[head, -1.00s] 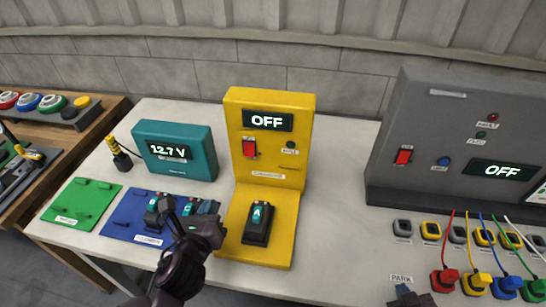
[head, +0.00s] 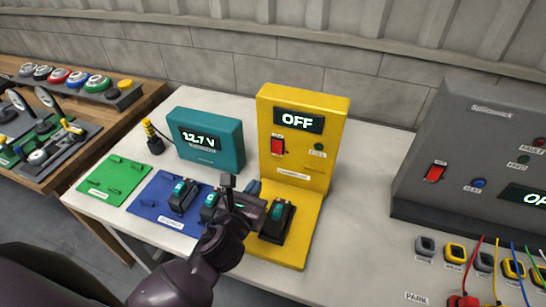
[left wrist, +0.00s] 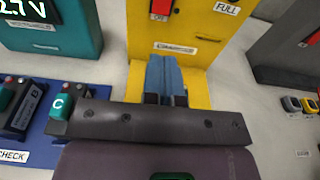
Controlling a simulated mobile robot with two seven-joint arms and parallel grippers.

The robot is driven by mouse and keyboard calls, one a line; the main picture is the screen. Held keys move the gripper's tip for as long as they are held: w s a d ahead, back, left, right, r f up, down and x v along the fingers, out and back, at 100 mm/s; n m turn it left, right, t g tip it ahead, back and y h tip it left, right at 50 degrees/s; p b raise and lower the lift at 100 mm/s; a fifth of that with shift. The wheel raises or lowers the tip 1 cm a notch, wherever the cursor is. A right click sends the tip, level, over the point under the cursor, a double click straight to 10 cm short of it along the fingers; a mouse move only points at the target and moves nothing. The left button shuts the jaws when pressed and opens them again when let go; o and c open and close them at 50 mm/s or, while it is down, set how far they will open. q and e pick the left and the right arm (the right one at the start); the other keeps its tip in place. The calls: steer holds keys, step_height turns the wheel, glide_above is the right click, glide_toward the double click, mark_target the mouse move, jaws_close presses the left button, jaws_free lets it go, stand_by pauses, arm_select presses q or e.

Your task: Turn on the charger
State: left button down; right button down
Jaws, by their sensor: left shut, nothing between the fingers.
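The yellow charger (head: 265,110) stands upright on the table with a flat yellow base. Its display (head: 298,121) reads OFF. A red switch (head: 278,147) is on its front, with a small green lamp (head: 318,147) to the right. A dark battery (head: 277,221) sits on the base, partly behind my gripper. My left gripper (head: 254,187) is shut and empty, over the base's left side and below the switch. In the left wrist view the shut bluish fingers (left wrist: 165,78) point at the charger, below the red switch (left wrist: 160,8). My right gripper is not in view.
A teal meter (head: 205,140) reading 12.7 V stands left of the charger. A blue mat (head: 150,205) holds batteries; a green mat (head: 113,180) lies further left. A grey panel (head: 440,150) with another red switch stands right, with coloured plugs before it.

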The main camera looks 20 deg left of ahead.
mark_target(276, 152)
arm_select(q)
steer(key=w, duration=0.4)
steer(key=w+f, duration=0.1)
steer(key=w, duration=0.7)
steer(key=shift+w+d+f, duration=0.25)
